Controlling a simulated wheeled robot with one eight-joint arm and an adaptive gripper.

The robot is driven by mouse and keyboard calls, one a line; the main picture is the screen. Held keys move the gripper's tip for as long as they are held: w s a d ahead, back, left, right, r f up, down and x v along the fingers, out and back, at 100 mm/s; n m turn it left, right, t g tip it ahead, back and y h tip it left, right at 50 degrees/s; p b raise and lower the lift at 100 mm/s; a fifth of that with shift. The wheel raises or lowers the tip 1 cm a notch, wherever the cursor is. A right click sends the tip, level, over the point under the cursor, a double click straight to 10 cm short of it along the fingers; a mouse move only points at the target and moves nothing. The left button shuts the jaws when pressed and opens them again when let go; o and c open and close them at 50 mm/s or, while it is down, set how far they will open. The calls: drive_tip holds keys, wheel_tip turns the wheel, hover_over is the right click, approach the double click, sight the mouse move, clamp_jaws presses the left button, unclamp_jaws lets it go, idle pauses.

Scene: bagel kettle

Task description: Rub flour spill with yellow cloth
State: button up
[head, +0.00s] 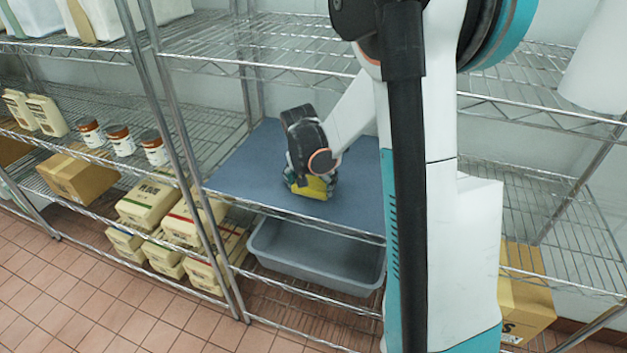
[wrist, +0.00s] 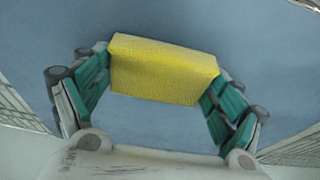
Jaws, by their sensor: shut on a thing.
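The yellow cloth (wrist: 165,72) is a block-shaped yellow piece held between the two teal-padded fingers of my gripper (wrist: 163,85). In the head view the cloth (head: 314,187) is low over the blue-grey shelf mat (head: 250,165), at or close to its surface. I cannot tell whether it touches. My gripper (head: 308,180) is shut on the cloth and points down at the mat. No flour spill can be made out on the visible part of the mat; my arm and gripper hide some of it.
A grey bin (head: 315,258) stands on the shelf below. A metal post (head: 190,160) rises left of the mat. Jars (head: 121,140), a cardboard box (head: 78,175) and several cream bags (head: 147,203) fill the left shelves. A wire shelf (head: 290,50) hangs above.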

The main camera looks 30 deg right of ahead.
drive_tip(key=shift+s+a, duration=0.75)
drive_tip(key=shift+a, duration=0.2)
drive_tip(key=shift+w+a+b, duration=0.3)
drive_tip(key=shift+w+a, duration=0.4)
drive_tip(key=shift+w, duration=0.25)
drive_tip(key=shift+w+d+f+b, duration=0.1)
drive_tip(key=shift+w+d+b, duration=0.1)
drive_tip(key=shift+w+d, duration=0.85)
drive_tip(key=shift+w+d+r+b, duration=0.15)
drive_tip(key=shift+w+d, duration=0.65)
drive_tip(key=shift+d, duration=0.55)
drive_tip(key=shift+w+d+f+b, duration=0.2)
drive_tip(key=shift+w+d, duration=0.7)
drive_tip(key=shift+d, duration=0.3)
drive_tip(key=shift+w+d, duration=0.45)
drive_tip(key=shift+d, duration=0.1)
drive_tip(key=shift+r, duration=0.25)
drive_tip(key=shift+s+a+f+b, duration=0.1)
drive_tip(key=shift+s+a+b, duration=0.05)
drive_tip(key=shift+s+a, duration=0.4)
drive_tip(key=shift+s+a+f+b, duration=0.15)
drive_tip(key=shift+s+a, duration=0.2)
drive_tip(key=shift+a, duration=0.35)
drive_tip(key=shift+s+a+r, duration=0.15)
drive_tip(key=shift+s+a, duration=1.1)
drive_tip(key=shift+a, duration=0.3)
drive_tip(key=shift+s+a+b, duration=0.3)
drive_tip(key=shift+s+a, duration=0.8)
drive_tip(key=shift+a, duration=0.25)
